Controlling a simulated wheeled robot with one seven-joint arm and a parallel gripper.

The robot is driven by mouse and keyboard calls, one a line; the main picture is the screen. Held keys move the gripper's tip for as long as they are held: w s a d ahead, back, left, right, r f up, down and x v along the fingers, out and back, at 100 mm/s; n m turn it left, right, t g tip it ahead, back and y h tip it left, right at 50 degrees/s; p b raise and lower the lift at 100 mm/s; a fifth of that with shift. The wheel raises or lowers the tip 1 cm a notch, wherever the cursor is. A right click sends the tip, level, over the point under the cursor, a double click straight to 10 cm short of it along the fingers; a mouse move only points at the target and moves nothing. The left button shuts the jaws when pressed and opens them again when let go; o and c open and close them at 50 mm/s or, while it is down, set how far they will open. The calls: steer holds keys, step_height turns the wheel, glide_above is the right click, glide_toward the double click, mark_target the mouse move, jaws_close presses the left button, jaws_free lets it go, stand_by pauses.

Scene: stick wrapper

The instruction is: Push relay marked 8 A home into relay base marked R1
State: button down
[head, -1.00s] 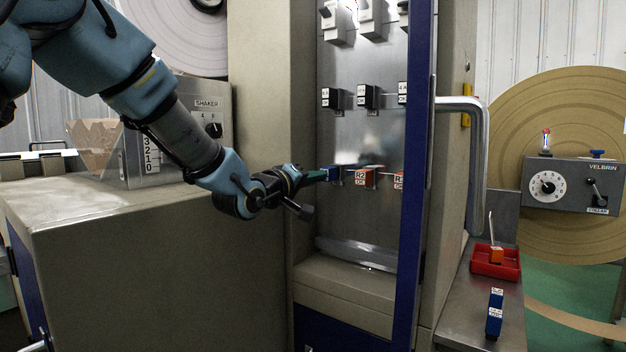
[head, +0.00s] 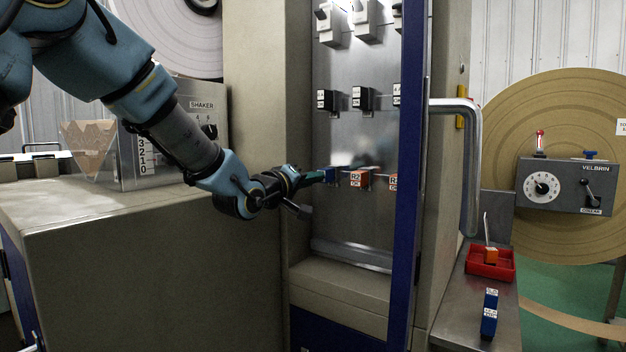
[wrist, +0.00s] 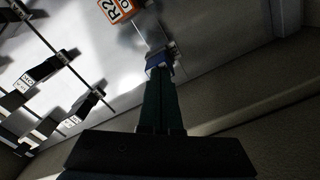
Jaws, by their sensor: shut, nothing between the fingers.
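A blue relay (head: 329,175) is at the left end of the lowest row in the cabinet, left of the orange block marked R2 (head: 358,178). It also shows in the wrist view (wrist: 158,59), right at the fingertips. No 8 A or R1 marking is readable; the base behind the blue relay is mostly hidden. My gripper (head: 317,177) is shut, with nothing between its fingers. In the wrist view its dark green fingers (wrist: 158,78) point at the blue relay's near face and appear to touch it. I cannot tell whether the relay is fully seated.
A row of black blocks (head: 362,98) is above, with grey switches (head: 365,27) higher up. The blue door edge (head: 409,150) and its handle (head: 470,150) stand to the right. A red tray (head: 508,276) and another blue block (head: 490,312) are on the side shelf.

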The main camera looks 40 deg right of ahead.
steer(key=b+v, duration=0.1)
steer(key=v, duration=1.2)
steer(key=shift+a, duration=0.25)
steer(key=shift+s, duration=0.1)
